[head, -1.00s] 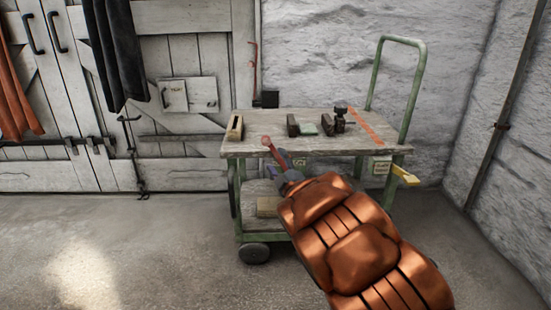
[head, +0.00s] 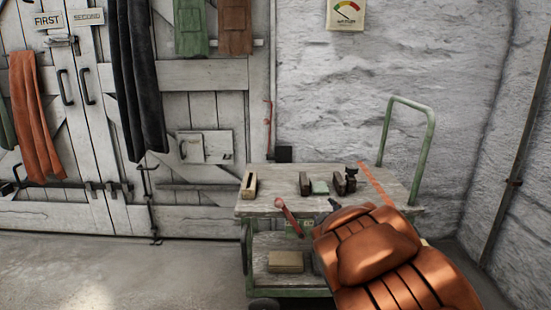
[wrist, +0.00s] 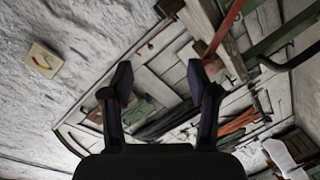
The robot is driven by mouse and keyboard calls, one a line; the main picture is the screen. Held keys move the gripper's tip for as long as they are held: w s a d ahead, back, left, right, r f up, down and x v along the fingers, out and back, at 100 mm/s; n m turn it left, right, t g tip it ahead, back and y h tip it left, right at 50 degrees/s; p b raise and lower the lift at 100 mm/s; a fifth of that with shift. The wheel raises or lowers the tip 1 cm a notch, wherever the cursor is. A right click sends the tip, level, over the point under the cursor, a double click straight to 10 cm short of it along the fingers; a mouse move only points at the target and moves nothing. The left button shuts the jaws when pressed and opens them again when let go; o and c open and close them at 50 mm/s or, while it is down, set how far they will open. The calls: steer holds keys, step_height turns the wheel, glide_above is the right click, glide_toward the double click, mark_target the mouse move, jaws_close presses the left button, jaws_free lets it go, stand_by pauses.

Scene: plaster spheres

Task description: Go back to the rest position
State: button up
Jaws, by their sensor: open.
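My gripper (wrist: 158,78) is open in the wrist view, with its two dark fingers apart and nothing between them. In the head view my orange arm reaches toward the cart's front right and hides most of the gripper; only a small dark part shows past the arm's end. The wooden cart (head: 290,210) stands against the wall. A red lever with a round knob (head: 289,216) stands at its front edge, left of my arm, apart from it. The lever also shows at the top of the wrist view (wrist: 222,35).
A box (head: 286,262) lies on the lower shelf. The green push handle (head: 430,150) rises at the right. Floor at the left is clear.

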steer(key=s+d+r+m+g+h+p, duration=0.2)
steer(key=s+d+r+m+g+p, duration=0.15)
steer(key=s+r+p, duration=0.45)
steer(key=s+d+r+m+g+h+p, duration=0.1)
steer(key=s+d+r+m+g+p, duration=0.25)
steer(key=s+p, duration=0.45)
steer(key=s+a+r+m+g+p, duration=0.1)
steer(key=s+r+g+p, duration=0.2)
steer(key=s, duration=0.9)
steer(key=s+a+r+m+g+y+p, duration=0.1)
steer(key=s+r+g+p, duration=0.3)
steer(key=s, duration=0.9)
steer(key=s+a+r+m+g+y+p, duration=0.1)
steer(key=s+r+g+p, duration=0.3)
steer(key=s+r+p, duration=0.4)
steer(key=s+a, duration=0.1)
steer(key=s, duration=0.3)
steer(key=shift+s+r+m, duration=0.15)
steer(key=shift+r+m, duration=0.1)
steer(key=shift+m, duration=0.15)
